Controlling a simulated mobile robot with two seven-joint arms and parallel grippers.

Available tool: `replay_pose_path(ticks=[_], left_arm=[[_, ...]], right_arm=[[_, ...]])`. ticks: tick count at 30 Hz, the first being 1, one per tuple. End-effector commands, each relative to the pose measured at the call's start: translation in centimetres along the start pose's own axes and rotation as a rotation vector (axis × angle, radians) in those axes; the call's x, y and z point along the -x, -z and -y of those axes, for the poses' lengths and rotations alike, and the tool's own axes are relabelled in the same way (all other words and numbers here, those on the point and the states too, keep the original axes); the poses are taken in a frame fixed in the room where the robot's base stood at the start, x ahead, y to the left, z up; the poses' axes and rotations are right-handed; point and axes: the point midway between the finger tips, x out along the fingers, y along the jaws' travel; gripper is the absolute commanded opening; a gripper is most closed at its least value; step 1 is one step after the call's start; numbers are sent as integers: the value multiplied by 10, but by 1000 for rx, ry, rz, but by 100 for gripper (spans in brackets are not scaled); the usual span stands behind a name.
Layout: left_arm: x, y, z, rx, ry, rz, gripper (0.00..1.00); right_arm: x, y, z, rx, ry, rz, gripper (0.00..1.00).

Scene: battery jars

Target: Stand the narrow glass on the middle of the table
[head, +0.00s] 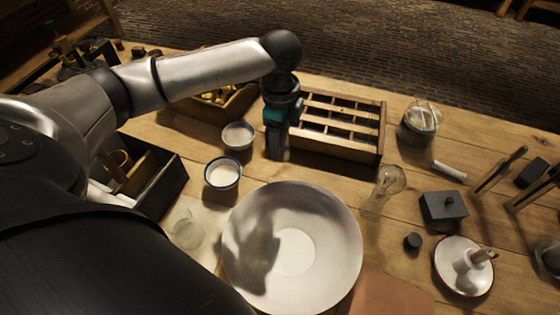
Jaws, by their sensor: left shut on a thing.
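A narrow clear glass (388,184) stands on the table right of the large pale bowl (340,222). Another clear glass (186,229) stands left of the bowl, partly behind my arm. I cannot tell for sure which one is the task's narrow glass. My left gripper (277,155) points down between the divided wooden box (345,150) and a small white cup (238,136). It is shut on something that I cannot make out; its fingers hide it. My right gripper is not in view.
A second white cup (222,173) stands near the bowl. A dark open box (166,184) is at left. A glass jar (419,121), a grey lidded box (444,208) and a saucer (446,278) are at right. Bare wood (325,178) shows between bowl and divided box.

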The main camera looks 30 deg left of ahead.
Motion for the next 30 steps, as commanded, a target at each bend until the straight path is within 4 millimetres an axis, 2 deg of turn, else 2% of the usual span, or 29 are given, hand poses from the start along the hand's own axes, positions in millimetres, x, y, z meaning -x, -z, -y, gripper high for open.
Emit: replay_pose_path(ticks=[1, 3, 6, 11, 19, 30], left_arm=[[-16, 0, -1, 0, -2, 0, 0], [-29, 1, 0, -1, -1, -1, 0], [-41, 0, 0, -1, 1, -1, 0], [-50, 0, 0, 0, 0, 0, 0], [-87, 1, 0, -1, -1, 0, 0], [-90, 1, 0, -1, 1, -1, 0]], right_arm=[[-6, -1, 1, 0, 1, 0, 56], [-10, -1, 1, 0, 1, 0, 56], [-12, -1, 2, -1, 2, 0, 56], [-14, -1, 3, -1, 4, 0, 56], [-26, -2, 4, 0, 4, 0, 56], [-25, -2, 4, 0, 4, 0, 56]])
